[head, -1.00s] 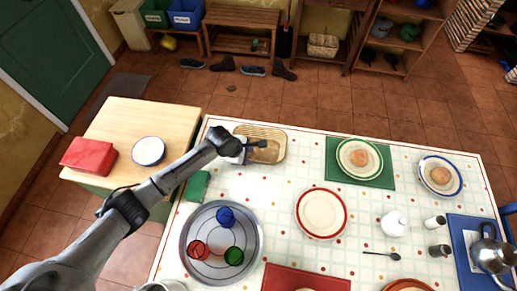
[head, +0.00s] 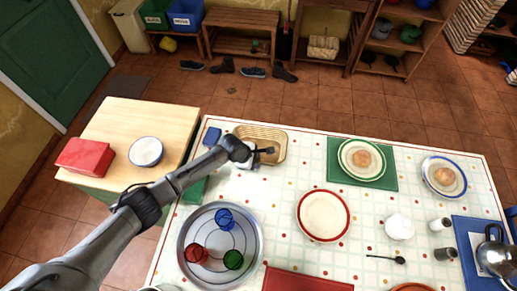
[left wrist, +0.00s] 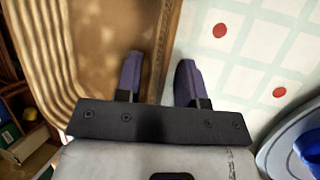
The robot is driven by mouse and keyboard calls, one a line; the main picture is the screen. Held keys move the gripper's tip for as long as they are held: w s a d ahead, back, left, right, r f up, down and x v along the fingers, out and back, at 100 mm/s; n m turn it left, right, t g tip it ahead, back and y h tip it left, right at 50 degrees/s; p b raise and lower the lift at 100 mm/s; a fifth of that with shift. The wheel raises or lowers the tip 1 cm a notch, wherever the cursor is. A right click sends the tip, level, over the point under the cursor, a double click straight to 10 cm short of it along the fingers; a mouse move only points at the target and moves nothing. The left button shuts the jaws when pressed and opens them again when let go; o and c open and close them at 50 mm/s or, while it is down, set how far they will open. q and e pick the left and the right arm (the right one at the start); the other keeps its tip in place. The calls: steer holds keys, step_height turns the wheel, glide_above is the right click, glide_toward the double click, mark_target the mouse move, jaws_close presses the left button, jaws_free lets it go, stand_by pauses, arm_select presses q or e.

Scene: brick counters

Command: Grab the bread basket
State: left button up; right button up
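The bread basket is a shallow tan tray-like basket (head: 275,134) at the far left corner of the table. It looks empty in the part that shows; my left arm covers some of it. My left gripper (head: 268,150) is at its near right part. In the left wrist view, the basket (left wrist: 105,35) fills the upper left, and my left gripper (left wrist: 158,82) is open. One finger is over the inside of the basket and the other is outside, with the rim running between them. I cannot tell whether either finger touches it. My right gripper is not in view.
A round metal tray (head: 188,226) with red, blue and green glasses stands near my left arm. A green cloth (head: 196,190) lies beside the arm. A red-rimmed plate (head: 324,215) sits to the right. The cloth between basket and green placemat (head: 383,174) is clear.

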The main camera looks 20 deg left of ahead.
arm_select(q)
jaws_close()
steer(key=shift+r, duration=0.2)
stand_by(0.4)
